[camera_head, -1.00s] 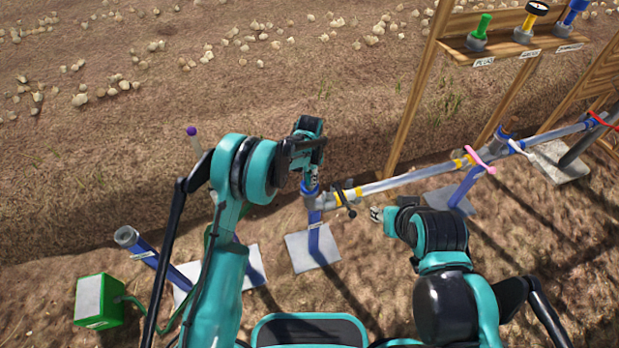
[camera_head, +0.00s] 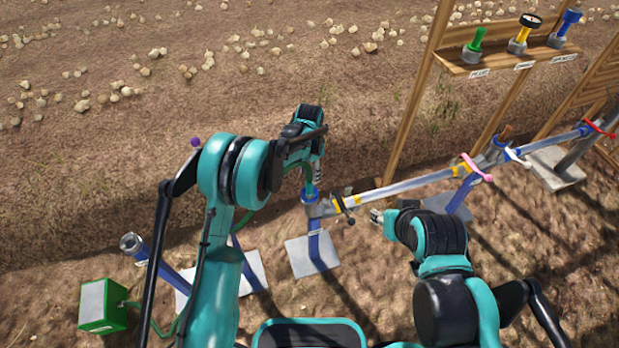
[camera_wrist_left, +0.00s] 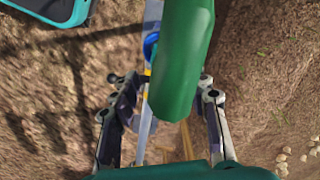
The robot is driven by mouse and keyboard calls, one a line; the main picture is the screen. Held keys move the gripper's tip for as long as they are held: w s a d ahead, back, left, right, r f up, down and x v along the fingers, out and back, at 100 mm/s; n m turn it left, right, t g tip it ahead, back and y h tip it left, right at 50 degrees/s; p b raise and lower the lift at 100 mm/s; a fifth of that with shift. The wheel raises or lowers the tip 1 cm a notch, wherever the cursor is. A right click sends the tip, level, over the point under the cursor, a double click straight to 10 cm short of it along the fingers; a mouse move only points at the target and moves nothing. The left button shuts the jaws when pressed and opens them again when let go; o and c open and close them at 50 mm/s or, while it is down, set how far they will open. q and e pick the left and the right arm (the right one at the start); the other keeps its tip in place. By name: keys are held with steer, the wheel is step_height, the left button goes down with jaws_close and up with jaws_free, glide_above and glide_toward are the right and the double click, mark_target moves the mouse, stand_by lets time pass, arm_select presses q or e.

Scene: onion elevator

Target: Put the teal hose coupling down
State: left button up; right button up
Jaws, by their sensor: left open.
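My left gripper (camera_head: 314,172) is open, pointing down just above the blue-collared top (camera_head: 309,197) of a pipe riser. A small teal-green piece, apparently the hose coupling (camera_head: 311,189), stands at that top under the fingers; its exact seating is too small to tell. In the left wrist view, a thick green hose end (camera_wrist_left: 182,60) lies between the spread fingers (camera_wrist_left: 160,95), with a gap on each side, and hides most of what is below. A blue ring (camera_wrist_left: 150,45) shows beside it. My right gripper (camera_head: 379,216) is near the pipe; its jaw state is unclear.
A clear horizontal pipe (camera_head: 400,187) runs right from the riser, with yellow bands and a pink clamp (camera_head: 475,168). A wooden shelf (camera_head: 500,62) holds green, yellow and blue fittings at the upper right. A green box (camera_head: 103,305) is at lower left.

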arm_select(q)
steer(key=shift+r+p, duration=0.4)
steer(key=shift+r, duration=1.4)
steer(key=s+a+r+n+t, duration=0.2)
steer(key=s+a+r, duration=0.3)
steer(key=r, duration=0.4)
steer(key=s+a+r+n+t, duration=0.1)
steer(key=s+a+r+n, duration=0.2)
steer(key=s+a+r, duration=0.45)
steer(key=s+a+r+n+t, duration=0.1)
steer(key=s+a+n+t, duration=0.1)
steer(key=s, duration=0.6)
steer(key=s+a+r+n+t, duration=0.1)
steer(key=s+a+n+t, duration=0.1)
steer(key=s, duration=0.5)
steer(key=shift+s+a+r+n, duration=0.15)
steer(key=shift+s+a+n, duration=0.3)
steer(key=shift+a, duration=0.2)
